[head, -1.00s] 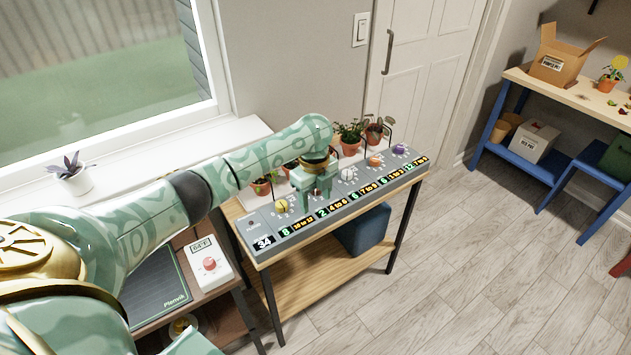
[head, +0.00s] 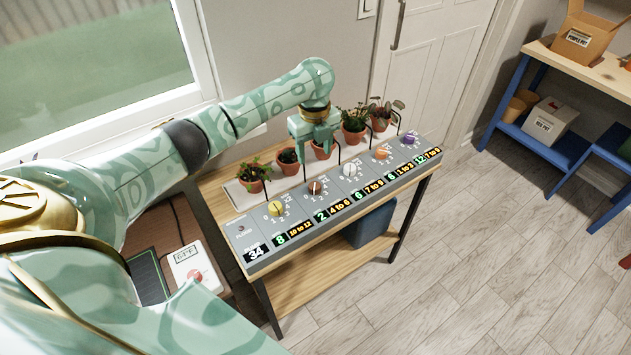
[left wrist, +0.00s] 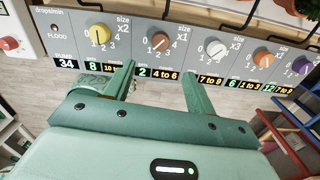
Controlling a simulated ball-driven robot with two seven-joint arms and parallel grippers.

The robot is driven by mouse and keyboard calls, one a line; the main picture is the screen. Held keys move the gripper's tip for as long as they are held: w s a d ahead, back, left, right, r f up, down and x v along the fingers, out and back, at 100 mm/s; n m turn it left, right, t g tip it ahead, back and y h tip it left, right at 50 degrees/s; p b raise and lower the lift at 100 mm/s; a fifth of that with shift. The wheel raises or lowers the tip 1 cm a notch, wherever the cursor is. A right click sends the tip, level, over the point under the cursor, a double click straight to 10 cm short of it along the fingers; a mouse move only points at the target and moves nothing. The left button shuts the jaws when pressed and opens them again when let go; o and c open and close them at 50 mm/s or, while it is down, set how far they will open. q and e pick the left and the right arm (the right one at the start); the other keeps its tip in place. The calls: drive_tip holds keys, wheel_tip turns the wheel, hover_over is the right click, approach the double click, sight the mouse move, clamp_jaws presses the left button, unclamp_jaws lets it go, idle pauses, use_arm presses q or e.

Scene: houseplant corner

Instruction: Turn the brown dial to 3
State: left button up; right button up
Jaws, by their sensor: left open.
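The brown dial (head: 314,187) is the second from the left on the grey control panel (head: 240,232), between the yellow dial (head: 275,208) and the white dial (head: 349,170). The displays below it read 2 and 4 to 6. I cannot tell for sure which number its pointer marks. My left gripper (head: 315,148) is open and empty, held apart from the brown dial and above it in the head view. In the left wrist view the brown dial (left wrist: 159,42) shows beyond the gap between the two fingers (left wrist: 159,68). My right gripper is out of view.
An orange dial (head: 381,153) and a purple dial (head: 408,138) are farther right. Several potted plants (head: 354,133) stand behind the panel with thin dark tubes over them. A white thermostat box (head: 190,262) is at the left. Wood floor (head: 460,270) is clear at the right.

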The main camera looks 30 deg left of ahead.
sight(315, 185)
use_arm(q)
wheel_tip(315, 185, down, 12)
drive_tip(key=b, duration=0.5)
drive_tip(key=shift+w+a, duration=0.1)
drive_tip(key=shift+f, duration=0.35)
drive_tip(key=c, duration=1)
